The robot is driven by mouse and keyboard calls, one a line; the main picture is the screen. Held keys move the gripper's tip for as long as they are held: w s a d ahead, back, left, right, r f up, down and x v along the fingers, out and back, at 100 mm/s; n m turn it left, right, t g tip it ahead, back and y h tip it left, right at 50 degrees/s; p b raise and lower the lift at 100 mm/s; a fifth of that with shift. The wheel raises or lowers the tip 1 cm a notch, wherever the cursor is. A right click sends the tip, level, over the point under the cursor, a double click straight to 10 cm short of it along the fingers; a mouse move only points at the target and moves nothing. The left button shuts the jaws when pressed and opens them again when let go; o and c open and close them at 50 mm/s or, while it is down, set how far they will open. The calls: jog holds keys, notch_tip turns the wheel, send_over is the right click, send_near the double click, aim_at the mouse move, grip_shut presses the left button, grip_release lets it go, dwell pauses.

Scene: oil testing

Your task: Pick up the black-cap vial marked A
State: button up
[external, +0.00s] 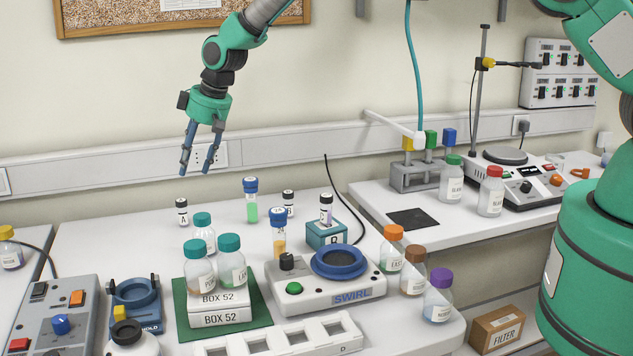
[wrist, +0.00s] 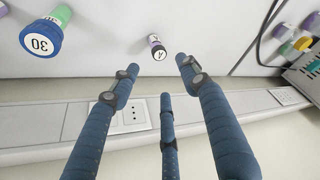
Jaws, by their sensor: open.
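The black-cap vial marked A (external: 182,212) is small and stands upright at the back left of the white table, near the wall. It shows in the wrist view (wrist: 156,47) between and beyond my fingertips, with its letter facing the camera. My gripper (external: 197,174) is open and empty, with its fingers pointing down above the vial and apart from it. Its blue fingers (wrist: 157,78) spread around the vial's place in the wrist view. A second black-cap vial marked B (external: 288,203) stands farther right.
A blue-cap tube with green liquid (external: 251,200) stands right of vial A, and its cap marked 30 shows in the wrist view (wrist: 41,38). Teal-cap bottles (external: 202,230) sit in front. The swirl device (external: 325,277) is at front right. The table left of vial A is clear.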

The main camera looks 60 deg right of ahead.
aim_at(182, 200)
jog(key=shift+f, duration=0.15)
jog(key=shift+p+x, duration=0.5)
jog(key=shift+x, duration=3.7)
jog(key=shift+w, duration=0.1)
jog(key=shift+p+x, duration=0.6)
jog(key=shift+x, duration=1.9)
jog(key=c, duration=1)
